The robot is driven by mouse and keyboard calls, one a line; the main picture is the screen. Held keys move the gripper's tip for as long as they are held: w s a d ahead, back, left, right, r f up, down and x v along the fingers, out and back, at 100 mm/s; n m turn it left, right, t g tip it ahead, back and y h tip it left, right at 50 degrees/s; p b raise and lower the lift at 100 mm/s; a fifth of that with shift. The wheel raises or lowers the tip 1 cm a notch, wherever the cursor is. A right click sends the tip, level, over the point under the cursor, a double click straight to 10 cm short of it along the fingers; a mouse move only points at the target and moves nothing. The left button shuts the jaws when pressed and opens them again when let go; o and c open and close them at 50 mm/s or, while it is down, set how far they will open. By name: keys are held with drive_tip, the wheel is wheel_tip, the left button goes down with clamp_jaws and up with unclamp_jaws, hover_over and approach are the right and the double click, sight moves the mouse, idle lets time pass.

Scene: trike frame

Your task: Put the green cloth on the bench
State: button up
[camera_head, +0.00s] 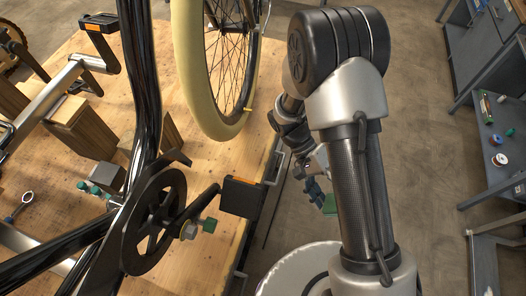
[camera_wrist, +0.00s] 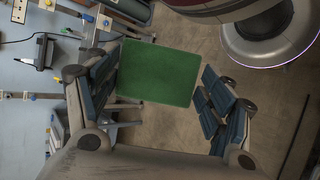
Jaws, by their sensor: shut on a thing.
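The green cloth (camera_wrist: 158,73) shows as a flat green rectangle between the blue-padded fingers of my gripper (camera_wrist: 162,88) in the wrist view. Its left edge meets the left finger; a gap shows towards the right finger. In the head view my gripper (camera_head: 316,190) hangs beside the wooden table, partly hidden by my arm, with a small green part of the cloth (camera_head: 329,206) at its tip. The cloth is held above the floor. A grey metal bench (camera_head: 482,130) stands at the right edge of the head view, apart from my gripper.
Several small items, including a green-labelled bottle (camera_head: 486,107) and a white roll (camera_head: 499,160), lie on the grey bench. The wooden table (camera_head: 75,160) at left carries the trike frame (camera_head: 141,80), its wheel (camera_head: 197,75) and wooden blocks. Bare floor (camera_head: 420,150) lies between.

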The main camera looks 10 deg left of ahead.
drive_tip(key=a+m+g+y+p, duration=0.1)
drive_tip(key=a+m+y+p, duration=0.1)
drive_tip(key=a+m+y, duration=0.35)
wheel_tip(320, 180, up, 9)
drive_tip(key=m+t+y+p, duration=0.5)
drive_tip(key=m+t+y, duration=0.3)
drive_tip(key=m, duration=0.2)
hover_over(252, 157)
drive_tip(key=d, duration=0.2)
drive_tip(key=f+b, duration=0.3)
drive_tip(key=f, duration=0.3)
drive_tip(key=f+b, duration=0.3)
drive_tip(key=f, duration=0.4)
drive_tip(key=f+b, duration=0.3)
drive_tip(key=f, duration=0.3)
drive_tip(key=shift+a+f, duration=0.2)
drive_tip(key=shift+a, duration=0.05)
drive_tip(key=shift+f, duration=0.1)
drive_tip(key=shift+c, duration=0.7)
drive_tip(key=o, duration=1.1)
